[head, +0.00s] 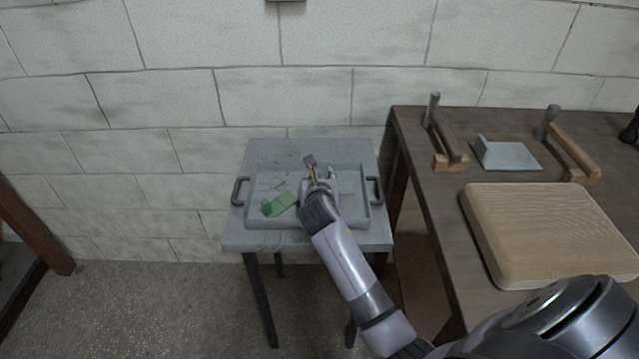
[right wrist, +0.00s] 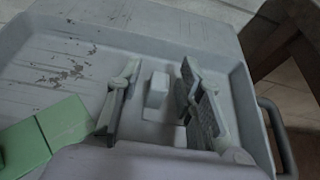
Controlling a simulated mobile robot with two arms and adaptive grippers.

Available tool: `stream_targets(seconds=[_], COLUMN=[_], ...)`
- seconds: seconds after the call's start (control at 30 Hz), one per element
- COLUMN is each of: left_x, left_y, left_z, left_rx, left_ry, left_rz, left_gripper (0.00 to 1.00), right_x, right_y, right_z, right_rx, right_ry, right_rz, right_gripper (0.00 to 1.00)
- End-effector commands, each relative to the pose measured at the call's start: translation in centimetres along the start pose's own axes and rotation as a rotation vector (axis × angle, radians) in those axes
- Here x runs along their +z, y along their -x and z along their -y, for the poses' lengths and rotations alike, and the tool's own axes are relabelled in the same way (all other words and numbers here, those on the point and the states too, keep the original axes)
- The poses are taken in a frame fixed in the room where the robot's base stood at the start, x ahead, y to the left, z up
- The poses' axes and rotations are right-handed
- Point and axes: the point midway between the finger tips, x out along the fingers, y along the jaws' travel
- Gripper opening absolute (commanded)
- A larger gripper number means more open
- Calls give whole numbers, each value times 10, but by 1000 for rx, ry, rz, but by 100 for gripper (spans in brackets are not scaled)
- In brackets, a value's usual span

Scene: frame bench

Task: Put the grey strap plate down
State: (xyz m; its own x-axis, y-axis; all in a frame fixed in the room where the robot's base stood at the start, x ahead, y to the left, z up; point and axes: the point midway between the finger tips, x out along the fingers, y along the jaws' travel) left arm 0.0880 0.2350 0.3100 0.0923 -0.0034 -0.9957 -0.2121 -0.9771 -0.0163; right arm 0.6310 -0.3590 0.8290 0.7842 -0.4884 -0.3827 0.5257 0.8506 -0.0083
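My right gripper (head: 320,172) is low over the grey tray (head: 290,224) on the small table. In the right wrist view its two fingers (right wrist: 160,68) stand apart. A light grey block-like part (right wrist: 157,88), which looks like the upright end of the grey strap plate, stands between them with a gap on both sides. It appears to rest on the tray floor; the rest of it is largely hidden by the gripper. A green bracket (head: 279,205) lies in the tray to the left and also shows in the right wrist view (right wrist: 42,136). My left gripper is out of view.
The tray has a low wall and dark side handles (head: 239,191). On the brown bench (head: 425,190) at the right are a thick wooden board (head: 550,232), a grey angled plate (head: 510,156) and two wooden frame pieces (head: 572,150) with grey posts. A wall stands close behind.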

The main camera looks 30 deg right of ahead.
Motion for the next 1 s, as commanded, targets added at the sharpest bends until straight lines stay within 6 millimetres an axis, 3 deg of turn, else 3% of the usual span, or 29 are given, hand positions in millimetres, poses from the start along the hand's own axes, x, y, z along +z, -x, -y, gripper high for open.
stream_targets(seconds=[0.4,0.6,1.0], left_x=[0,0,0], left_y=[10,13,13], left_z=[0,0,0], left_rx=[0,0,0], left_ry=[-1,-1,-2], left_rz=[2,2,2], left_gripper=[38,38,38], right_x=[0,0,-1], right_y=[79,108,117], right_z=[0,0,0], right_rx=[2,1,-1], right_ry=[1,0,0], right_rz=[0,0,-1], right_gripper=[34,34,34])
